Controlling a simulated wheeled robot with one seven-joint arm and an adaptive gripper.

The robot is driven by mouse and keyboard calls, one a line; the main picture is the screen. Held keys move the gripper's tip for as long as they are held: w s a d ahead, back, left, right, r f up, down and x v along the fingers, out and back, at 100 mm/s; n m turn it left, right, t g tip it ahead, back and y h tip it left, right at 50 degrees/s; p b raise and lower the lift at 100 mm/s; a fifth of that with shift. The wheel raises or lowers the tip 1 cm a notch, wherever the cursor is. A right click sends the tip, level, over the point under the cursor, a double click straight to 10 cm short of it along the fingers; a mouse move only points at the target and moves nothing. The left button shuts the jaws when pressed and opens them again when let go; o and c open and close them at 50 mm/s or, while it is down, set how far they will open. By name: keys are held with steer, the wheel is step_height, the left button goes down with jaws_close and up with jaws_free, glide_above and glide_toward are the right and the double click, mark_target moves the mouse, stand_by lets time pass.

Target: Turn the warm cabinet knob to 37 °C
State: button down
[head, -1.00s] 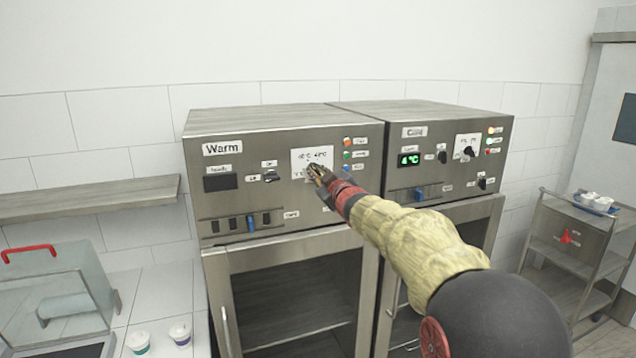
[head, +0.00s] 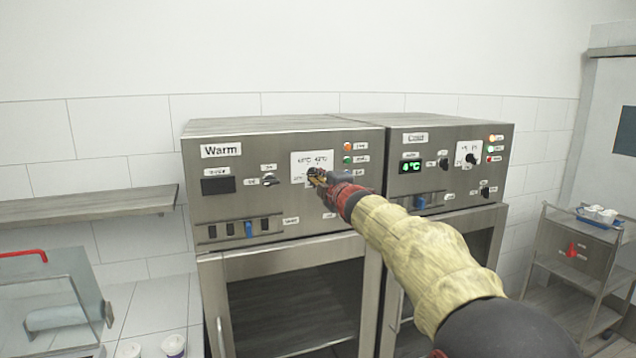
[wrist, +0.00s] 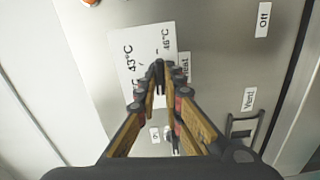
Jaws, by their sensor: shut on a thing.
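The warm cabinet (head: 290,225) is a steel unit labelled "Warm". Its white dial plate (head: 325,157) carries temperature marks. In the wrist view the plate (wrist: 128,62) shows marks reading 43 °C and 46 °C. My gripper (head: 314,174) reaches in from the right at the dial, and in the wrist view its fingertips (wrist: 158,68) are closed together on the dark knob (wrist: 160,76) in front of the plate. The fingers hide most of the knob, so I cannot tell which mark it points to. The warm display (head: 218,185) is dark.
Right of it stands the cold cabinet (head: 450,190), its green display (head: 411,166) lit. A small dark switch (head: 269,180) lies left of the dial, and a strip of switches (head: 238,230) below. A shelf (head: 90,202) is at the left and a trolley (head: 575,255) at the right.

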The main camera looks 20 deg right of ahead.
steer(key=shift+f+n, duration=0.1)
steer(key=shift+n, duration=0.5)
steer(key=c, duration=1.9)
jaws_free()
steer(key=s, duration=1.2)
